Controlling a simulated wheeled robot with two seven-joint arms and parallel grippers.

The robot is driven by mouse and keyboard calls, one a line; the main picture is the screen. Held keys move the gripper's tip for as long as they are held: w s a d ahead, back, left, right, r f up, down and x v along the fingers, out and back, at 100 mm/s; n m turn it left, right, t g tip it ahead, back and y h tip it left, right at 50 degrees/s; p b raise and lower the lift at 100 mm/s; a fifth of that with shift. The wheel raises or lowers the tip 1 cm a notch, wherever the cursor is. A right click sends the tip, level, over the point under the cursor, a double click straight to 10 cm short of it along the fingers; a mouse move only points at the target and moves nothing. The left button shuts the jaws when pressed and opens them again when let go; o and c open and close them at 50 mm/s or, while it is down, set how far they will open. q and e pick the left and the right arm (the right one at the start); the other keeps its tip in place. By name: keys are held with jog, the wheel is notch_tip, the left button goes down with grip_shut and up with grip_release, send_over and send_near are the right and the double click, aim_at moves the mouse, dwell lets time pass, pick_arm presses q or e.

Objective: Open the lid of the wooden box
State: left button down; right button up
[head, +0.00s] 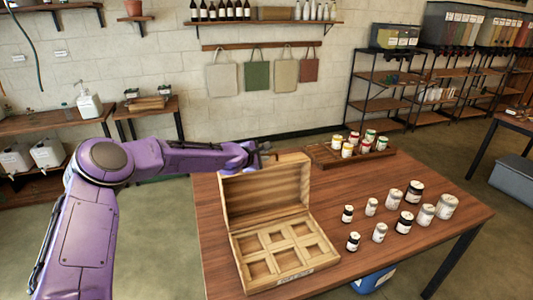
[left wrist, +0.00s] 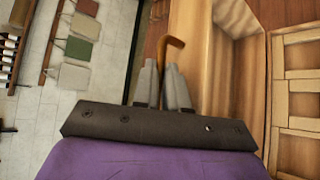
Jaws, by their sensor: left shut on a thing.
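The wooden box stands on the near left part of the table. Its base (head: 250,285) is divided into several square compartments, all looking empty. Its lid (head: 265,190) is raised and stands about upright at the back of the base. My left gripper (head: 259,151) is at the top edge of the lid. In the left wrist view its fingers (left wrist: 162,75) are shut on a thin brown hooked handle (left wrist: 172,42) beside the lid. The base's compartments show there at the right (left wrist: 283,90). My right gripper is in neither view.
A wooden tray (head: 322,155) with several small jars lies behind the box. Several white and black jars (head: 404,221) stand to its right on the table (head: 440,250). Cloth bags (head: 257,75) hang on the back wall.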

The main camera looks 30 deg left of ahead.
pick_arm(q)
jog(key=shift+d+r, duration=0.2)
jog(key=shift+d, duration=0.05)
jog(key=c, duration=1.2)
grip_release()
jog(key=shift+o, duration=0.2)
jog(key=b+v, duration=0.1)
jog(key=v, duration=0.9)
jog(key=shift+s, duration=0.2)
jog(key=shift+r, duration=0.1)
